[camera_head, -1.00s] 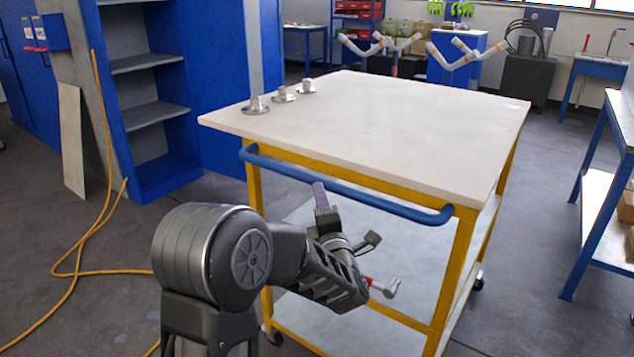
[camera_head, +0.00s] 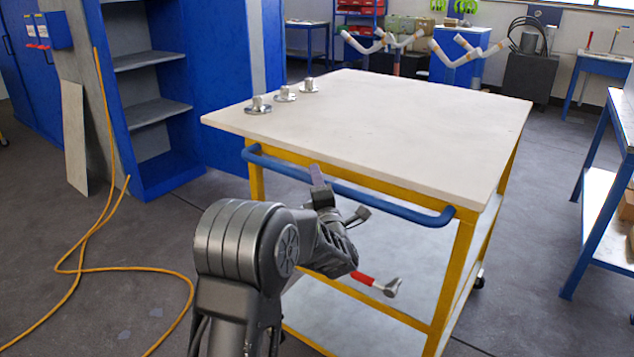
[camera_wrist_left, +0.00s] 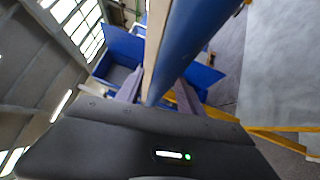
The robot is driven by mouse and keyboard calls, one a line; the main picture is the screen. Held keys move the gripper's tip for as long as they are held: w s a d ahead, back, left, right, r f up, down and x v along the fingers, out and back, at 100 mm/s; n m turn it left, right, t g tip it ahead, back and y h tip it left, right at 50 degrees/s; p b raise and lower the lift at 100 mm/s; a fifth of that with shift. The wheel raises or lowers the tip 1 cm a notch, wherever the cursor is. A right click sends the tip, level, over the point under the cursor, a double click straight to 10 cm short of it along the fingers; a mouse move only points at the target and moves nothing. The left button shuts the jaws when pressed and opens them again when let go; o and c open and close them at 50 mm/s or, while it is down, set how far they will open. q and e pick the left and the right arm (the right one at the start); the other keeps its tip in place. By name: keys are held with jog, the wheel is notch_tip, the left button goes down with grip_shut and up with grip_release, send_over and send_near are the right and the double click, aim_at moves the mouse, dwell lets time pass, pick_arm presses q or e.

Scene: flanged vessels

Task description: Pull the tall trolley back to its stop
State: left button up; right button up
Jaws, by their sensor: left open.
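The tall trolley has a pale top (camera_head: 400,115), a yellow frame (camera_head: 457,270) and a blue handle bar (camera_head: 400,208) along its near side. My left gripper (camera_head: 340,194) is open at the middle of this bar. In the left wrist view the blue bar (camera_wrist_left: 185,40) runs down between the two spread fingers of the gripper (camera_wrist_left: 158,92); I cannot tell whether they touch it. My forearm hides part of the trolley's near left leg and lower shelf. My right gripper is in neither view.
Several small metal flanged pieces (camera_head: 285,94) stand on the trolley top's far left. A red-handled tool (camera_head: 378,284) shows over the lower shelf. A yellow hose (camera_head: 78,270) lies on the floor at left, near the blue shelving (camera_head: 150,110). A blue-framed bench (camera_head: 598,200) stands at right.

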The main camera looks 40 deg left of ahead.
pick_arm(q)
jog(key=shift+c, duration=0.2)
grip_shut()
dwell(1.1)
